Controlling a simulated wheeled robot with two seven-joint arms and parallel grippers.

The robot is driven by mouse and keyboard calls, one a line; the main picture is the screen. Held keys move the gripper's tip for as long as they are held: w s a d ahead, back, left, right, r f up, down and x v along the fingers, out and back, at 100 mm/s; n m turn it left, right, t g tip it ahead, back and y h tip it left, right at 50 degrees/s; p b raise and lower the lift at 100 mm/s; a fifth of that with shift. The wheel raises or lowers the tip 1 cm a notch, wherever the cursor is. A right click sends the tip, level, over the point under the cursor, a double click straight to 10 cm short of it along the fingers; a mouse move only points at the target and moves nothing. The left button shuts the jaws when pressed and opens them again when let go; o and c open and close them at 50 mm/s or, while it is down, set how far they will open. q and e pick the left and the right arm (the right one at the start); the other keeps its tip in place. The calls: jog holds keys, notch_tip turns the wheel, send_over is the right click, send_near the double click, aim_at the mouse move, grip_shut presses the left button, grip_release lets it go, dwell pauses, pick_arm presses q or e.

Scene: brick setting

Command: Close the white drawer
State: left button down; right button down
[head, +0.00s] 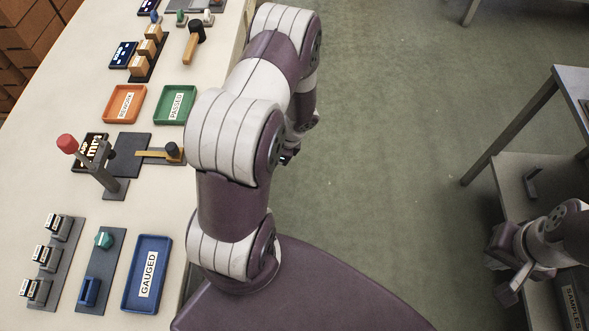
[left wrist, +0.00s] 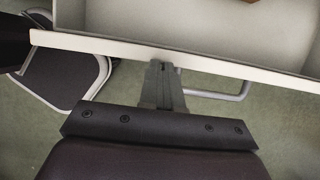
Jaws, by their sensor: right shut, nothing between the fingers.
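In the left wrist view the white drawer (left wrist: 110,45) crosses the top, its pale box open to view from above. A grey bar handle (left wrist: 225,97) sticks out from its front. My left gripper (left wrist: 163,68) has its fingers together, with their tips at the drawer front beside the handle's left end; I cannot tell whether they touch it. In the head view my left arm hides the drawer, and only a small dark part by the wrist shows. My right gripper (head: 507,287) is shut and empty at the lower right, by the grey table.
A long pale counter (head: 75,190) on the left holds orange, green and blue trays, a red-knobbed lever and small blocks. A grey metal table (head: 535,175) with a lower shelf stands on the right. Green floor between them is clear. A dark seat-like object (left wrist: 65,85) lies left of the drawer.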

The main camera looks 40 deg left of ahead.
pick_arm(q)
jog(key=s+a+b, duration=0.1)
jog(key=s+a, duration=0.4)
jog(key=a, duration=0.3)
jog(key=shift+a, duration=0.3)
jog(key=shift+d+f, duration=0.1)
